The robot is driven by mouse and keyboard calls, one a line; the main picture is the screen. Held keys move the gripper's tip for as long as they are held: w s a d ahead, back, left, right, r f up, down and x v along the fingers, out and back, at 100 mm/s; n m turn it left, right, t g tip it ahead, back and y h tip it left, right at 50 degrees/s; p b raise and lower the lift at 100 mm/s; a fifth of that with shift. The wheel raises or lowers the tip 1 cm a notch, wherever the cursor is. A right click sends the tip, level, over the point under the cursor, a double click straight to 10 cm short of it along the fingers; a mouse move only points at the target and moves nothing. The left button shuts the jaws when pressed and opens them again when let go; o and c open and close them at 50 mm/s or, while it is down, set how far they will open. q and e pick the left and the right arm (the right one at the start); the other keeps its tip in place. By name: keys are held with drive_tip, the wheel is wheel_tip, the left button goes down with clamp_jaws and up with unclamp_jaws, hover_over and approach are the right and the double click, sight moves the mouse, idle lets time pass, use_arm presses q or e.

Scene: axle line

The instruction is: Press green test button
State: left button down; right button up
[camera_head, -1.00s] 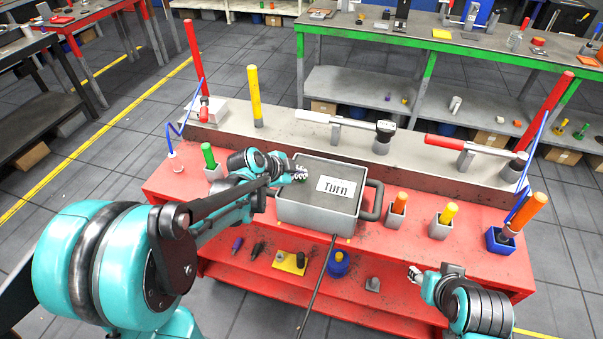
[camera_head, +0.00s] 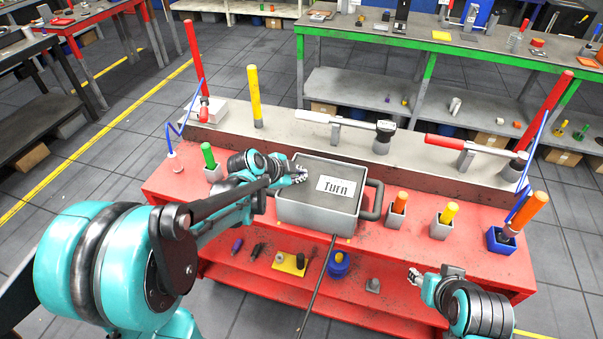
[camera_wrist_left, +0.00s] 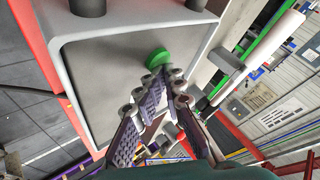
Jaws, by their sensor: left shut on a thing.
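The grey box (camera_head: 318,213) with a white "Turn" label (camera_head: 341,187) stands on the red bench. In the left wrist view the green test button (camera_wrist_left: 158,58) shows as a round green cap on the box's face (camera_wrist_left: 108,80). My left gripper (camera_head: 300,175) is over the left part of the box top. In the left wrist view its fingertips (camera_wrist_left: 176,82) are close together at the button, shut on it; the exact contact is partly hidden. In the head view the gripper covers the button. My right gripper (camera_head: 414,276) is low at the bench's front right; its jaws are too small to judge.
The red bench (camera_head: 410,245) also holds a green-handled holder (camera_head: 210,160), orange (camera_head: 398,205) and yellow (camera_head: 445,217) ones, and a blue one (camera_head: 500,240). Tall red posts and clamp tools stand behind. A lower shelf holds small parts.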

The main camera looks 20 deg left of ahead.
use_arm(q)
drive_tip(key=shift+w+a+r, duration=0.1)
drive_tip(key=shift+w+a, duration=0.05)
drive_tip(key=shift+w+r+p, duration=0.15)
drive_tip(key=shift+r+p, duration=0.35)
drive_tip(key=shift+p, duration=0.1)
wheel_tip(320, 180, up, 5)
drive_tip(key=p, duration=0.4)
